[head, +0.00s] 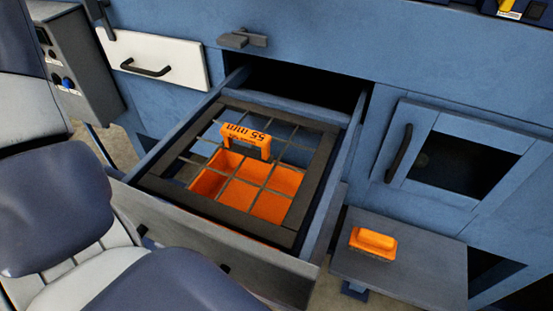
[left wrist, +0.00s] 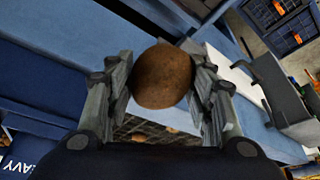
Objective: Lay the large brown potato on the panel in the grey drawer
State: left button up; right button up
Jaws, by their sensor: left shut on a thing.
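The large brown potato (left wrist: 162,78) shows in the left wrist view, round and brown. My left gripper (left wrist: 163,70) is shut on it, with one finger on each side. The grey drawer (head: 205,243) stands pulled open in the middle of the head view. In it lies a dark-framed grid panel (head: 317,175) with an upright orange handle (head: 246,138) marked "55 mm". An orange bin (head: 285,181) shows beneath the grid. No potato shows on the panel. In the head view my left arm fills the left side, but its gripper and the potato are not seen there. My right gripper is in neither view.
A white drawer front (head: 190,66) with a black handle is at the upper left. A grey control box (head: 80,65) stands left of it. A blue cabinet door (head: 408,170) is at the right. A low grey shelf (head: 420,280) below it bears an orange block (head: 373,242).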

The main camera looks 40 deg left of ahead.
pick_arm(q)
jog(key=s+d+f+m+t+h+p, duration=0.1)
jog(key=s+d+f+m, duration=0.1)
jog(key=s+d+f, duration=0.45)
jog(key=s+d+f+m+p, duration=0.1)
jog(key=s+d+f+m, duration=0.15)
jog(key=s+d, duration=0.65)
notch_tip(320, 180, down, 11)
jog(key=b, duration=0.8)
jog(key=shift+n+b, duration=0.3)
jog(key=shift+n, duration=0.05)
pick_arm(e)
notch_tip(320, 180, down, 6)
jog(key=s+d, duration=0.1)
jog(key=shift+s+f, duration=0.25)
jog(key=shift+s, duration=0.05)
